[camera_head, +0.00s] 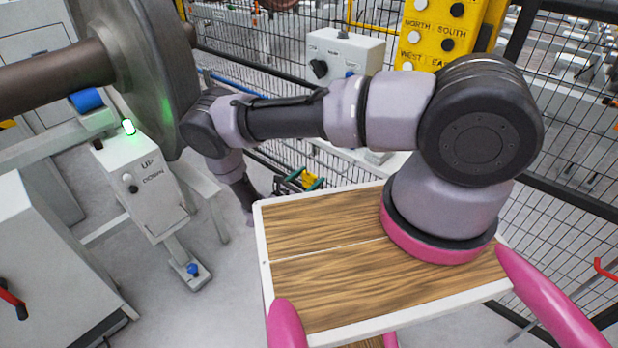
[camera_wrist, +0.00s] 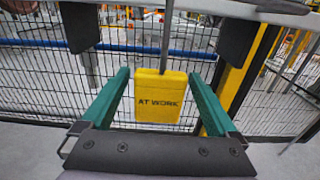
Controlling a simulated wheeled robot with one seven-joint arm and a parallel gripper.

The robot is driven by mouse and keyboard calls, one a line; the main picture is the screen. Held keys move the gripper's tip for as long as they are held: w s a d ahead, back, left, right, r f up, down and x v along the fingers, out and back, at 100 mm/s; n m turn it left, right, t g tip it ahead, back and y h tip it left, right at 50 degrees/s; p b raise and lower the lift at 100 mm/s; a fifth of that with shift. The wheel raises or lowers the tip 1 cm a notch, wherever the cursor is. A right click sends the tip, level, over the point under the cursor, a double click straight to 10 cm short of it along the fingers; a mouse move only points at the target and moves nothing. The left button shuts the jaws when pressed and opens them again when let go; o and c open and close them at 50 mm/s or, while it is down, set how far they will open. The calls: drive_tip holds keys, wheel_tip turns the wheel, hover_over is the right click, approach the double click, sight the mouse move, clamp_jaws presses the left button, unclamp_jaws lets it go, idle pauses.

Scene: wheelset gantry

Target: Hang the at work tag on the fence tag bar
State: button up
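The yellow at work tag (camera_wrist: 160,98) is upright in the wrist view, its black lettering facing the camera. In the head view, the tag (camera_head: 308,180) and my gripper (camera_head: 300,183) show small behind the wooden board's edge, partly hidden. The fence (camera_wrist: 40,85) stands behind the tag. I cannot clearly identify the tag bar.
A grey control box (camera_head: 345,50) and a yellow direction panel (camera_head: 430,35) are near the fence. On the left are a large wheelset (camera_head: 140,70) and an UP/DOWN box (camera_head: 143,185). A yellow post (camera_wrist: 240,75) stands right of the tag.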

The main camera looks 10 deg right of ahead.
drive_tip(key=v, duration=1.1)
drive_tip(key=w+d+r+m+g+y, duration=0.15)
drive_tip(key=r+m+g+y, duration=0.35)
drive_tip(key=r, duration=0.8)
drive_tip(key=d+r+m+g, duration=0.3)
drive_tip(key=r+m, duration=0.4)
drive_tip(key=r, duration=0.5)
drive_tip(key=w+d+r+m+g+y, duration=0.1)
drive_tip(key=d+r+m+g+y, duration=0.25)
drive_tip(key=r, duration=0.95)
drive_tip(key=s+d+r+m+t+y, duration=0.3)
drive_tip(key=s+r+m, duration=0.4)
drive_tip(key=r, duration=0.5)
drive_tip(key=s+d+r+m+t+y, duration=0.4)
drive_tip(key=s+r+m, duration=0.3)
drive_tip(key=s+r, duration=0.4)
drive_tip(key=shift+r+t+y, duration=0.55)
drive_tip(key=shift+r, duration=0.4)
drive_tip(key=shift+s, duration=0.1)
